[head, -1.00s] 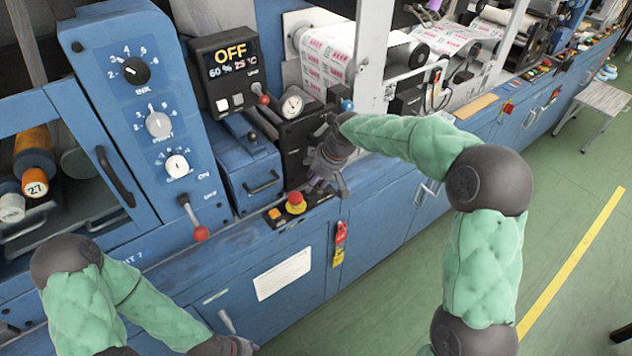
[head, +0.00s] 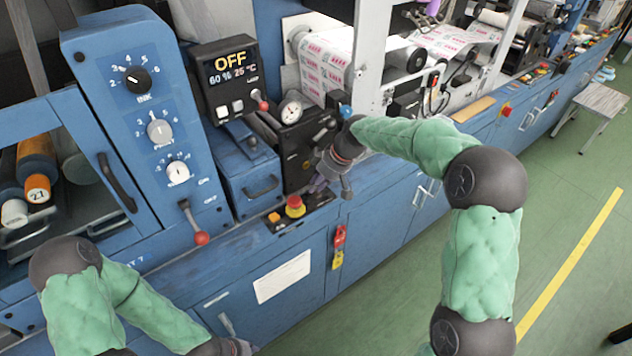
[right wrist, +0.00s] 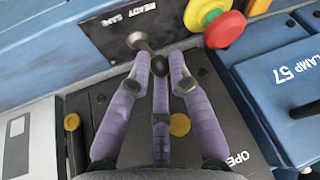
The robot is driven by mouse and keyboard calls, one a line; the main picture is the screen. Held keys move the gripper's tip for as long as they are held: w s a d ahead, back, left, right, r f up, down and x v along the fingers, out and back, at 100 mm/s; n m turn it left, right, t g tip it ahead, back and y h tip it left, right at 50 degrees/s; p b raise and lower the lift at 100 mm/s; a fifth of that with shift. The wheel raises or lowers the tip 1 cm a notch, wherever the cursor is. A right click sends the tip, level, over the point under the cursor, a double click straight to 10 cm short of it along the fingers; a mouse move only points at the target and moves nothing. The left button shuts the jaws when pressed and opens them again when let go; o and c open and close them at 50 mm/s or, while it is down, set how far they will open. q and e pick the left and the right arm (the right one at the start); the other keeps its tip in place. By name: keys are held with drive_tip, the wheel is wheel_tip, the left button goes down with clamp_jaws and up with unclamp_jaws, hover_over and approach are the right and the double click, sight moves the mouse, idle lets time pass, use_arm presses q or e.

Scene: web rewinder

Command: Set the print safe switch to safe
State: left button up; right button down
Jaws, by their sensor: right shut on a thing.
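The print safe switch (right wrist: 139,42) is a short metal lever with a dark ball knob on a black plate marked "READY SAFE" (right wrist: 112,30). In the right wrist view its stem leans toward the lower right. My right gripper (right wrist: 162,62) has its purple fingers closed around the knob and partly hides it. In the head view my right gripper (head: 328,181) is at the black plate right of the red stop button, and its fingers cover the switch. My left gripper (head: 238,346) is at the bottom edge, mostly cut off, so its fingers are unclear.
A red stop button on a yellow base (head: 295,206) and an orange button (head: 274,217) are close beside the gripper.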

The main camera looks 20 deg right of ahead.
drive_tip(key=d+y, duration=0.1)
drive_tip(key=d+g+y+p, duration=0.1)
drive_tip(key=y, duration=0.1)
drive_tip(key=shift+w+m, duration=0.3)
drive_tip(key=shift+w, duration=0.1)
drive_tip(key=shift+w+d+f+m+g+y, duration=0.2)
drive_tip(key=shift+d+y, duration=0.25)
drive_tip(key=shift+y, duration=0.5)
drive_tip(key=shift+w+d+f+m+g+y, duration=0.15)
drive_tip(key=shift+d+y, duration=0.3)
drive_tip(key=shift+y, duration=0.5)
drive_tip(key=shift+r, duration=0.1)
drive_tip(key=c, duration=1.2)
unclamp_jaws()
drive_tip(key=shift+w, duration=0.1)
drive_tip(key=shift+o, duration=0.3)
drive_tip(key=v, duration=1.2)
